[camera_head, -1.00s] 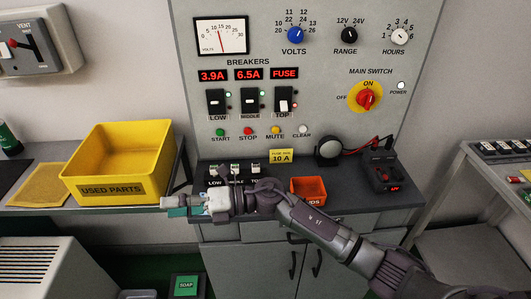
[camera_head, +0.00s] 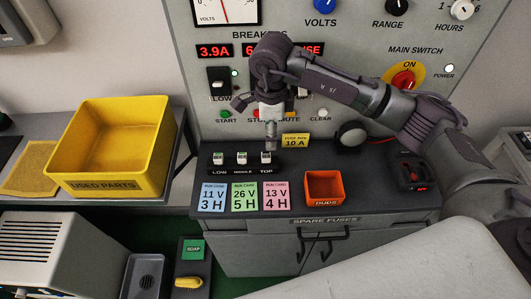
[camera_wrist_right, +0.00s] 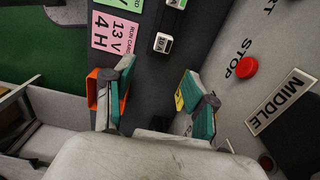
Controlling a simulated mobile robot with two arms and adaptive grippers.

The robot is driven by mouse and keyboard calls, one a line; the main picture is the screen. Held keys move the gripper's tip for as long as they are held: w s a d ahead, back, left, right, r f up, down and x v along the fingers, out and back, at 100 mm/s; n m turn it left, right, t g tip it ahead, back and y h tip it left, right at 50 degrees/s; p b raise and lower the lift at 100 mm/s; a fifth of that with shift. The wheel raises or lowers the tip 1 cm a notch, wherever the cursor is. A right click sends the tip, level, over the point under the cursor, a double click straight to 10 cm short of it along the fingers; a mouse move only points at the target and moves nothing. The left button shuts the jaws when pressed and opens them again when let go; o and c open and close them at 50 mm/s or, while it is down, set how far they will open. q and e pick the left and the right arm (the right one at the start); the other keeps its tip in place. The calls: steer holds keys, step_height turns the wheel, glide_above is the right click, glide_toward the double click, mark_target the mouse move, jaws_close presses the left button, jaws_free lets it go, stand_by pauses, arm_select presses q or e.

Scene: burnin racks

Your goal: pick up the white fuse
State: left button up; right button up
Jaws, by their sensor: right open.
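Several small fuses stand in a black holder (camera_head: 262,171) marked LOW, MIDDLE and TOP on the dark counter. The white fuse (camera_head: 266,157) appears to be the one at TOP. In the right wrist view the white fuse (camera_wrist_right: 163,43) has a dark label and stands beyond the fingertips, roughly in line with the gap between them. My right gripper (camera_head: 270,142) points down just above the TOP fuse. In the right wrist view the right gripper (camera_wrist_right: 160,88) has its two teal-padded fingers spread apart, with nothing between them. My left gripper is out of view.
Run cards (camera_head: 243,197) lie in front of the holder. An orange DUDS bin (camera_head: 324,199) stands to the right, a yellow sign (camera_head: 295,141) behind. The breaker panel (camera_head: 345,75) rises close behind the gripper. A yellow used-parts bin (camera_head: 165,150) stands left.

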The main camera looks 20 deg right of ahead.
glide_above(267, 155)
steer(key=f, duration=0.4)
steer(key=shift+s+d+f+p, duration=0.1)
steer(key=shift+s+d+p, duration=0.05)
steer(key=shift+d+p, duration=0.25)
steer(key=shift+f, duration=0.25)
steer(key=shift+a+f+p, duration=0.2)
steer(key=shift+f+p, duration=0.55)
step_height(267, 155, down, 3)
steer(key=shift+a+f+p, duration=0.1)
steer(key=shift+f+p, duration=0.1)
steer(key=shift+p, duration=0.4)
steer(key=shift+f, duration=0.2)
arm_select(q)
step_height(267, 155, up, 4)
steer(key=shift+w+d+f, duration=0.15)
arm_select(e)
steer(key=c, duration=1)
